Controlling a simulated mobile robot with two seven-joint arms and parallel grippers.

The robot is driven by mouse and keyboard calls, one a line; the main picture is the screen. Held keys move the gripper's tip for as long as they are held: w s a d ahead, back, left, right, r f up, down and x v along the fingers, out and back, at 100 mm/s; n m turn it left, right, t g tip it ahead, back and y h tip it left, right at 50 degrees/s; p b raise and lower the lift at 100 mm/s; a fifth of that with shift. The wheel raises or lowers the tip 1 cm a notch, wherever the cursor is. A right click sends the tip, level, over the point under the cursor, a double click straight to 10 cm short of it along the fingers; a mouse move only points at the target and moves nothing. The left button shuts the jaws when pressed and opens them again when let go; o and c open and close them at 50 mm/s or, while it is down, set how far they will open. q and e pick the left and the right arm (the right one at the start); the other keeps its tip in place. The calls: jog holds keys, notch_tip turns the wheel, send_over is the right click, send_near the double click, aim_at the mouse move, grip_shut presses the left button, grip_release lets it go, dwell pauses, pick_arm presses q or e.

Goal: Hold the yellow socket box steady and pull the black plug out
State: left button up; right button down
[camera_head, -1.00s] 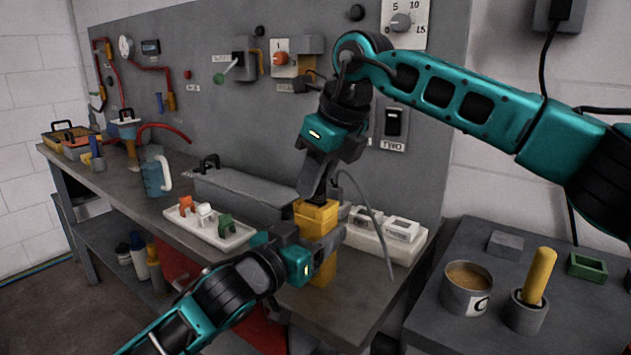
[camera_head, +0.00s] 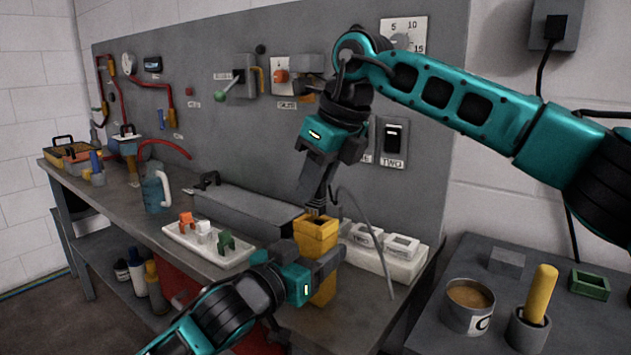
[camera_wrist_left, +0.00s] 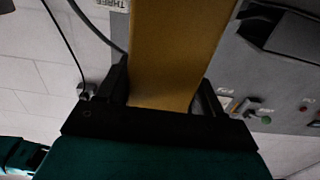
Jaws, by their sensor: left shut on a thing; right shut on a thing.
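The yellow socket box (camera_head: 313,236) stands over the front part of the bench, a dark opening showing in its top. My left gripper (camera_head: 322,263) is shut around the box from the front, below its wider top. In the left wrist view the yellow box (camera_wrist_left: 178,50) fills the space between the fingers. My right gripper (camera_head: 318,207) points down just above the box's top, shut on the black plug (camera_head: 317,212). The plug is small and dark and mostly hidden by the fingers. I cannot tell whether its tip is still inside the opening. A grey cable loops down beside the right gripper.
A white tray (camera_head: 180,240) with orange, white and green pieces lies left of the box. A white socket strip (camera_head: 400,265) is close behind on the right. A long grey case (camera_head: 235,212) lies behind. A tin (camera_head: 467,305) and a yellow-handled tool (camera_head: 540,295) stand on the right table.

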jog(key=shift+r, duration=0.15)
jog(key=shift+r, duration=1.35)
pick_arm(q)
jog(key=o, duration=1.2)
jog(key=v, duration=1.2)
